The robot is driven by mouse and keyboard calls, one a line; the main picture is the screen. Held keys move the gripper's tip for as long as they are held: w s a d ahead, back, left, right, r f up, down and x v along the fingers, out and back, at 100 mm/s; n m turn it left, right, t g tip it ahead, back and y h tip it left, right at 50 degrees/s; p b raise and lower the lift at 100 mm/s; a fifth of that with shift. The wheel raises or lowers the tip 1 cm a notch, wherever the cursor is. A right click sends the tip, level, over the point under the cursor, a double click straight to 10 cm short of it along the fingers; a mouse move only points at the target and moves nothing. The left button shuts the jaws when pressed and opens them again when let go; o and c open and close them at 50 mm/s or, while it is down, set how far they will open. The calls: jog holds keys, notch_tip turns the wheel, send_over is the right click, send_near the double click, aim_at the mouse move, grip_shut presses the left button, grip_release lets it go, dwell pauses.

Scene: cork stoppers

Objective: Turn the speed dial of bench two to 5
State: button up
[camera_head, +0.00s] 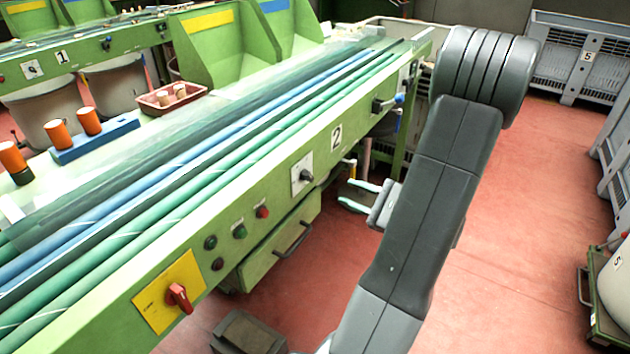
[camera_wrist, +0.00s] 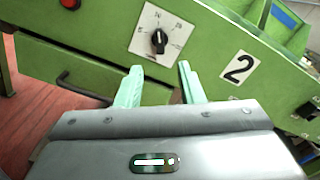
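The speed dial (camera_head: 306,176) of bench two is a black knob on a white square plate on the green front panel. In the wrist view the dial (camera_wrist: 159,39) shows close up, its pointer roughly upward; the scale marks around it are too small to read surely. The number 2 plate (camera_head: 337,137) is to the right of the dial. My gripper (camera_head: 358,195) is open and empty, in front of the panel, below and to the right of the dial. In the wrist view its two pale green fingers (camera_wrist: 160,84) stand apart below the knob, not touching it.
Left of the dial are a red button (camera_head: 262,212), green buttons (camera_head: 240,231) and a red rotary switch (camera_head: 178,296) on a yellow plate. A drawer with a handle (camera_head: 293,238) is below.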

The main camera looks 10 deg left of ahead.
aim_at(312, 178)
jog(key=x, duration=1)
jog(key=shift+b, duration=0.4)
grip_shut()
